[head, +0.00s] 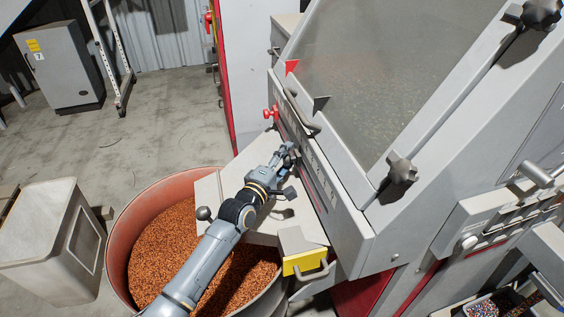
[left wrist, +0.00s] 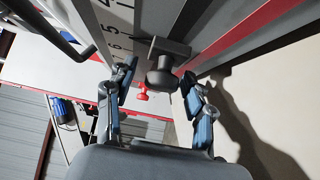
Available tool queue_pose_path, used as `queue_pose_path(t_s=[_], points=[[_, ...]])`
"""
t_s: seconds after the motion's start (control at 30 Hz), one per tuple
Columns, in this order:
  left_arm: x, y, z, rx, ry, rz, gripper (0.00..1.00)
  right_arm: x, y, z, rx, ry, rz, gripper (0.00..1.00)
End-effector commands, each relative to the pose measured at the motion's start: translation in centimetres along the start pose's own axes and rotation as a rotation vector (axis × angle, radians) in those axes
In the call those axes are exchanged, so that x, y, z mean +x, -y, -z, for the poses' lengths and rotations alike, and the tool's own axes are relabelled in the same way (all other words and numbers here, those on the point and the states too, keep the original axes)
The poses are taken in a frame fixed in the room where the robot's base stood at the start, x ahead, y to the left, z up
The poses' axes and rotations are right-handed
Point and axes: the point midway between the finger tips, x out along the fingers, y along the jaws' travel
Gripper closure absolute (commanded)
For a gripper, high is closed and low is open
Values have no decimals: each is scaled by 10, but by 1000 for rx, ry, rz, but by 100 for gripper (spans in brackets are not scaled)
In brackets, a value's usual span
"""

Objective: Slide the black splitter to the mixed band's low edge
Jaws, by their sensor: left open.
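The black splitter's knob (left wrist: 163,72) shows in the left wrist view on a dark block at the numbered scale rail (left wrist: 118,22). My left gripper (left wrist: 158,76) is open, with one finger on each side of this knob. I cannot tell whether a finger touches it. In the head view my left gripper (head: 287,156) is at the machine's scale edge and hides the knob. A black triangular flag (head: 319,103) stands at the glass cover's edge. The red splitter's knob (head: 270,113) is farther up the rail; it also shows in the left wrist view (left wrist: 142,90). The mixed band's edge cannot be made out.
A red flag (head: 291,66) stands farther up. Below my arm is a red drum (head: 117,240) of copper-coloured granules. A yellow-fronted chute part with a handle (head: 304,262) is at the rail's lower end.

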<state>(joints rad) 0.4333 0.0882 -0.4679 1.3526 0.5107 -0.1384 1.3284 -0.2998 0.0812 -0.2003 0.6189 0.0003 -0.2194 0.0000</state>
Motion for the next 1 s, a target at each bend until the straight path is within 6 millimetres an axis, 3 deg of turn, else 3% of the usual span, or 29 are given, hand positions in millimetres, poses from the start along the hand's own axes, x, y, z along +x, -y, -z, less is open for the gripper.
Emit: queue_pose_path(t_s=[0.17, 0.6, 0.8, 1.0], points=[[-16, 2, 0, -1, 0, 2, 47, 0, 0, 0, 0, -1, 0, 60], [-100, 2, 1, 1, -1, 2, 47, 0, 1, 0, 0, -1, 1, 60], [-117, 0, 1, 0, -1, 0, 47, 0, 1, 0, 1, -1, 1, 60], [-119, 1, 1, 0, -1, 1, 47, 0, 1, 0, 1, 0, 1, 60]])
